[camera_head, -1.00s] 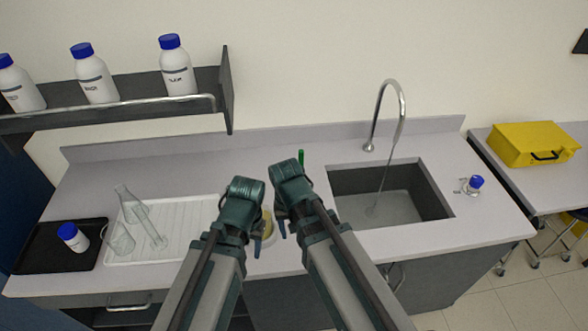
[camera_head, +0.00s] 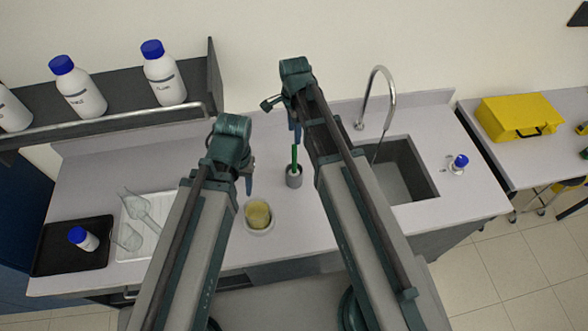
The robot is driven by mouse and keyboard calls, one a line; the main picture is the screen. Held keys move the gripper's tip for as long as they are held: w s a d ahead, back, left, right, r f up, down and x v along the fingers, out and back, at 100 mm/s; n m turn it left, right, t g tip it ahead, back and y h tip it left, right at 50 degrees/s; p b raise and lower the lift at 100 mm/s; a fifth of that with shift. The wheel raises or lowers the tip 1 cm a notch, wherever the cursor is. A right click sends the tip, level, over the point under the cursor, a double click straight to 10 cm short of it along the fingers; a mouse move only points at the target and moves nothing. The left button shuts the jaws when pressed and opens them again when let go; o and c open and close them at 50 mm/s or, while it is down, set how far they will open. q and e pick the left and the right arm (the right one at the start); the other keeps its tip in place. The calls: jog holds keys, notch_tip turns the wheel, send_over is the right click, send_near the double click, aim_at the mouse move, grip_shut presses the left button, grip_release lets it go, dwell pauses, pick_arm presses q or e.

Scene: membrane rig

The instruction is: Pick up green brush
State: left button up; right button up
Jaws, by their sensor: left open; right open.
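The green brush (camera_head: 294,156) stands upright in a small grey holder (camera_head: 294,178) on the counter, between my two arms and left of the sink. Its lower end is hidden inside the holder. My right gripper (camera_head: 291,118) is open and empty, above and behind the brush, with its fingers pointing down. My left gripper (camera_head: 248,180) is open and empty, to the left of the brush, apart from it.
The sink (camera_head: 425,190) and tap (camera_head: 391,92) are to the right. Glassware on a white rack (camera_head: 128,249), a black tray (camera_head: 60,262) and a bottle shelf (camera_head: 125,100) are left.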

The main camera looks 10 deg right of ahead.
aim_at(294, 158)
notch_tip(294, 158, down, 8)
jog(key=b, duration=0.7)
jog(key=shift+f+b, duration=0.2)
jog(key=shift+b, duration=0.2)
jog(key=shift+r, duration=0.1)
jog(key=f+b, duration=0.5)
jog(key=shift+s+a+f, duration=0.1)
jog(key=shift+s+f, duration=0.1)
jog(key=shift+s, duration=0.15)
jog(key=shift+r, duration=0.1)
grip_shut()
